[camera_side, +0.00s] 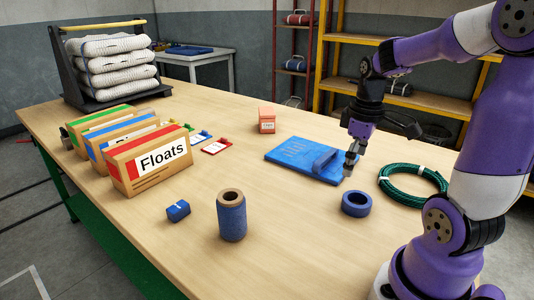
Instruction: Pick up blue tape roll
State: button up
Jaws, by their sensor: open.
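The blue tape roll (356,204) lies flat on the wooden table, right of centre, with its dark round opening facing up. My gripper (383,147) is above the table, behind and higher than the roll in the picture, close to the blue board's right end. Its fingers are spread apart, and nothing shows between them. One finger points down near the board; the other reaches out to the right. I cannot tell from this view whether the lower finger touches the board.
A blue board with a raised handle (290,155) lies behind the roll. A green rope coil (414,184) lies right of it. A blue twine spool (231,216) and small blue block (177,211) stand left. A box marked Floats (150,162) stands farther left. The front table is clear.

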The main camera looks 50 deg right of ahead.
aim_at(358, 198)
jog(key=shift+g, duration=0.3)
jog(key=d+f, duration=0.1)
jog(key=f, duration=0.1)
jog(key=s+d+f, duration=0.1)
jog(key=f, duration=0.3)
jog(key=shift+s+d, duration=0.3)
jog(key=shift+d, duration=0.1)
jog(key=f, duration=0.6)
jog(key=shift+d, duration=0.25)
jog(key=c, duration=1.1)
